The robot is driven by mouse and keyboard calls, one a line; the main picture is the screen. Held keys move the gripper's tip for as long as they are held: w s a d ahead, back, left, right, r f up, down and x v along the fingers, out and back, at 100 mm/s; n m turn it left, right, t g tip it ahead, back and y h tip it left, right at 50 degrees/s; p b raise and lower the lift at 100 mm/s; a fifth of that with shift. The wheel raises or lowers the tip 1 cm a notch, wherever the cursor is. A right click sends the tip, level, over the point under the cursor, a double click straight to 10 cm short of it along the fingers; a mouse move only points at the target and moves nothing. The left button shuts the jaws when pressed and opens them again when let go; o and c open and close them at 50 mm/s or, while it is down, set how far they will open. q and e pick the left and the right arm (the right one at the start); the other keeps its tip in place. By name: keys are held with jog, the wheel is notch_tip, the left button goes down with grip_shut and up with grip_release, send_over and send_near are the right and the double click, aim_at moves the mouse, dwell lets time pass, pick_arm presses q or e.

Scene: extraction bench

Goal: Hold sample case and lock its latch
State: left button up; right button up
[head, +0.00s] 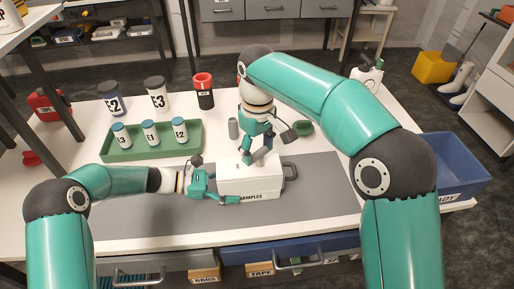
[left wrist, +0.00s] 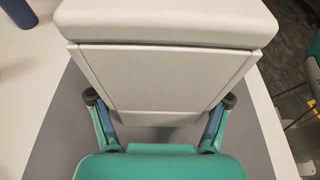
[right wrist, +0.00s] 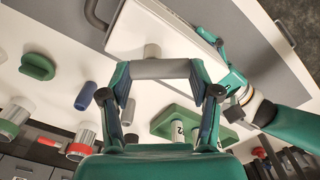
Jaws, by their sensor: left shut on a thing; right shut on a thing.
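The white sample case (head: 235,188) stands closed on the grey mat, its label on the front. Its pale side and lid edge fill much of the left wrist view (left wrist: 160,80). My left gripper (head: 218,190) is shut on the case at its left end, with one finger pad on each side of it. My right gripper (head: 247,160) reaches down from above to the top of the case. In the right wrist view its fingers are shut on a grey bar (right wrist: 160,69), which seems to be the latch.
A green tray (head: 110,157) with several blue-capped bottles stands behind left. Larger jars (head: 157,94) and a red-capped bottle (head: 203,88) are behind. A grey cylinder (head: 233,128) stands close behind the case. A blue bin (head: 452,165) is at the right. The mat right of the case is clear.

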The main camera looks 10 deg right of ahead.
pick_arm(q)
jog(key=shift+f, duration=0.1)
pick_arm(e)
jog(key=m, duration=0.3)
jog(key=shift+w+a+m, duration=0.1)
jog(key=shift+w+m, duration=0.05)
jog(key=shift+m, duration=0.15)
jog(key=shift+w+m, duration=0.15)
jog(key=shift+m, duration=1.65)
jog(key=o, duration=1.2)
jog(key=shift+c, duration=0.2)
jog(key=shift+r, duration=0.1)
jog(key=shift+r, duration=3.6)
